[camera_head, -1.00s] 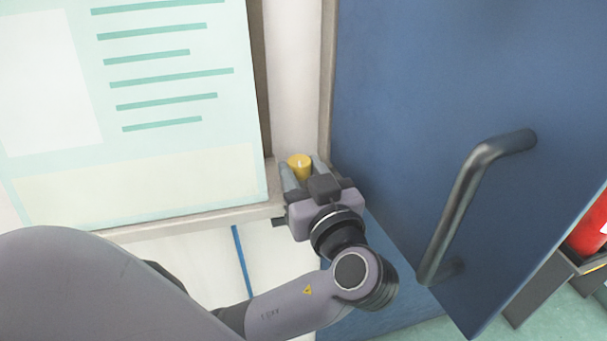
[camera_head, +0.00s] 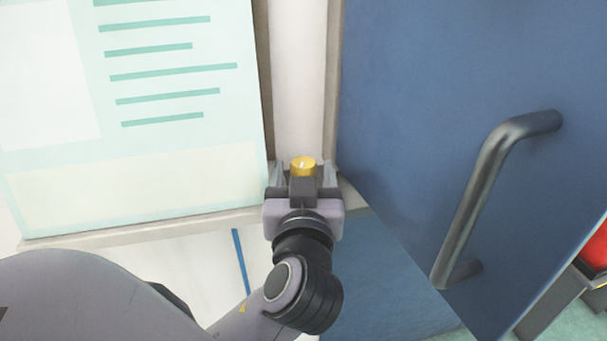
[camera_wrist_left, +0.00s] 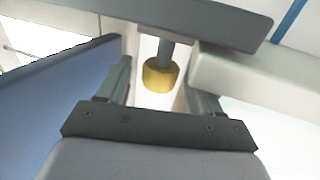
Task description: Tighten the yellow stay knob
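The yellow stay knob (camera_head: 303,165) sits at the foot of the pale strip between the poster and the blue door. In the left wrist view the knob (camera_wrist_left: 160,74) hangs on a grey stem (camera_wrist_left: 167,50) between my left gripper's fingers. My left gripper (camera_head: 303,175) is open, with one finger on each side of the knob. In the wrist view a gap shows on both sides, so the fingers appear apart from it. My right gripper is not in view.
The blue door (camera_head: 430,90) with a grey bar handle (camera_head: 485,190) stands close on the right. A poster board (camera_head: 130,110) fills the left, with a ledge (camera_head: 140,232) under it. A red object (camera_head: 597,252) shows at the far right.

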